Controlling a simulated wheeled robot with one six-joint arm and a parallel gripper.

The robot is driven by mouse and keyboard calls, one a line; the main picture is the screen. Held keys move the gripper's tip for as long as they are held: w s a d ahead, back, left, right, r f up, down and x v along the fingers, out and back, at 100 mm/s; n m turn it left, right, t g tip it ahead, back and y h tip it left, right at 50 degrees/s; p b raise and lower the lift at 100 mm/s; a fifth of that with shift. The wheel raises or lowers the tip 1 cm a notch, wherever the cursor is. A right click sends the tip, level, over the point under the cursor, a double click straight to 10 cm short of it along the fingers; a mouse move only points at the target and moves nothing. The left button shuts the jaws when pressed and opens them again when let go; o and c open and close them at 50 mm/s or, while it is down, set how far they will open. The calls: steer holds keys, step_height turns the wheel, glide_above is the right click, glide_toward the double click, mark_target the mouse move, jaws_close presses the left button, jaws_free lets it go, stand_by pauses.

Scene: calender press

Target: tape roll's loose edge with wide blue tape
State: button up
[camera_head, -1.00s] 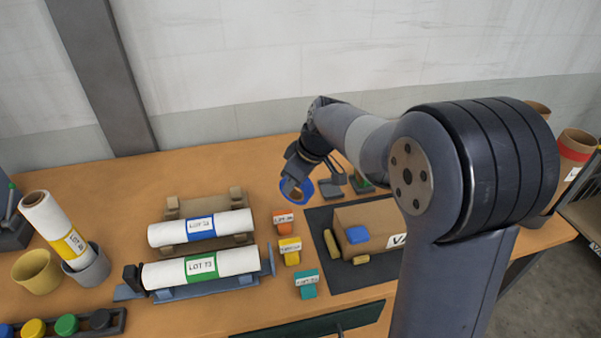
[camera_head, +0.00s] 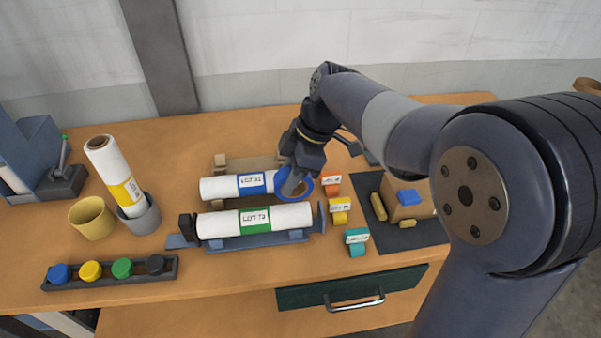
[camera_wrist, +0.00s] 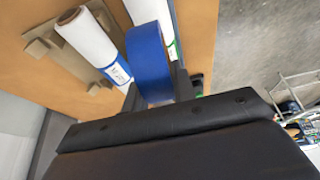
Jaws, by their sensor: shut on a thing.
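My gripper (camera_head: 294,186) is shut on a roll of wide blue tape (camera_head: 308,186) and holds it at the right end of the white roll with the blue LOT label (camera_head: 218,187). The tape also shows large in the wrist view (camera_wrist: 149,62), between the dark fingers. The blue-label roll (camera_wrist: 88,38) lies on a tan cradle (camera_head: 237,163). In front of it, the white roll with the green LOT 73 label (camera_head: 290,217) lies on a blue-grey stand (camera_head: 262,240). The loose edge of either roll cannot be made out. Whether the tape touches a roll is unclear.
Orange (camera_head: 331,186), yellow (camera_head: 340,211) and teal (camera_head: 357,249) tagged blocks stand right of the rolls. A yellow-label roll (camera_head: 108,160) leans in a grey cup (camera_head: 140,218) beside a yellow cup (camera_head: 91,219). A rack of coloured knobs (camera_head: 110,274) lies front left.

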mark_target(278, 193)
steer(key=a, duration=0.1)
steer(key=a+f, duration=0.1)
steer(key=a, duration=0.1)
steer(key=s+a, duration=0.1)
steer(key=a, duration=0.1)
steer(key=shift+s+f+b, duration=0.1)
steer(key=shift+f+b, duration=0.1)
steer(key=shift+b, duration=0.15)
steer(key=shift+f+b, duration=0.8)
steer(key=shift+f, duration=0.2)
steer(key=shift+f, duration=0.35)
steer(key=shift+d, duration=0.2)
steer(key=shift+w+d+r+b, duration=0.1)
steer(key=shift+w+d+b, duration=0.1)
steer(key=shift+d+b, duration=0.2)
steer(key=shift+d, duration=0.1)
steer(key=shift+w+d, duration=0.1)
steer(key=shift+d, duration=0.4)
steer(key=shift+f, duration=0.2)
